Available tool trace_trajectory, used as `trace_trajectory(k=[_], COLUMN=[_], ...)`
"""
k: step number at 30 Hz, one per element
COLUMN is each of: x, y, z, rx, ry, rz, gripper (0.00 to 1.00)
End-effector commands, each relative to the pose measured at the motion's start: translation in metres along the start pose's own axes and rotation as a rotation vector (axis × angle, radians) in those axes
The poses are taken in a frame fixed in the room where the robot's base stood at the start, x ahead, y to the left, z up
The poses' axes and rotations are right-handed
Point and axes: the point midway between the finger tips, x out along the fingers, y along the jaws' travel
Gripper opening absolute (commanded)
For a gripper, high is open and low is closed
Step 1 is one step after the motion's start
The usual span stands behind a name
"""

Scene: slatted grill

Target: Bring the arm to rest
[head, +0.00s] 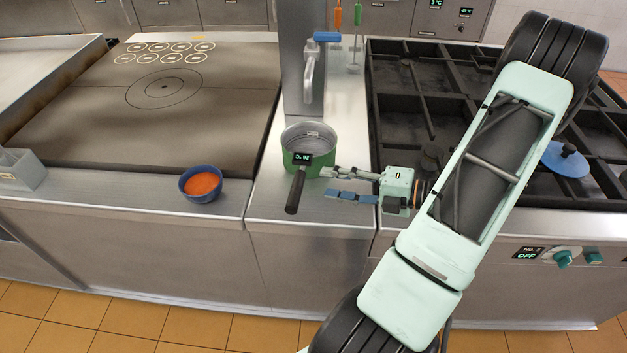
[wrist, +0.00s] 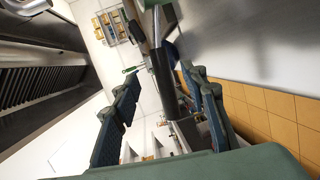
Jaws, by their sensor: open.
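My gripper (head: 327,184) is open and empty in the head view, its two fingers spread and pointing left. It is just right of a green pot (head: 301,160) with a grey inside and a dark handle (head: 296,190). The fingertips look a short gap away from the handle. In the wrist view the spread fingers of my gripper (wrist: 165,98) frame a dark handle-like bar (wrist: 162,75); I cannot tell its exact distance. My arm reaches across the right half of the head view and hides part of the stove.
A blue bowl of orange food (head: 201,184) sits on the counter at left, beside a flat griddle (head: 150,110). A black-grated stove (head: 420,100) with a blue lid-like item (head: 566,160) lies at right. A metal column with a tap (head: 309,75) rises behind the pot.

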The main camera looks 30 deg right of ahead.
Motion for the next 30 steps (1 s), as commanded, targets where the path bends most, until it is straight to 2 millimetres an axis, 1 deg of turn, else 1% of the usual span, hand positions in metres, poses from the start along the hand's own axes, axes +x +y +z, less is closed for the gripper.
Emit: trace_trajectory(k=[1, 3, 7, 23, 26, 29, 30], x=[-0.008, -0.016, -0.024, -0.023, -0.015, 0.000, 0.006], y=[0.000, 0.000, 0.000, 0.002, 0.009, 0.020, 0.026], z=[0.001, 0.001, 0.000, -0.001, -0.009, -0.025, -0.033], rx=[-0.001, -0.001, -0.001, -0.016, -0.099, -0.278, -0.372], ry=[-0.001, -0.001, 0.001, 0.010, 0.056, 0.157, 0.207], rz=[0.001, 0.000, 0.002, -0.005, -0.043, -0.111, -0.141], gripper=[0.40, 0.40, 0.40, 0.40, 0.40, 0.40, 0.40])
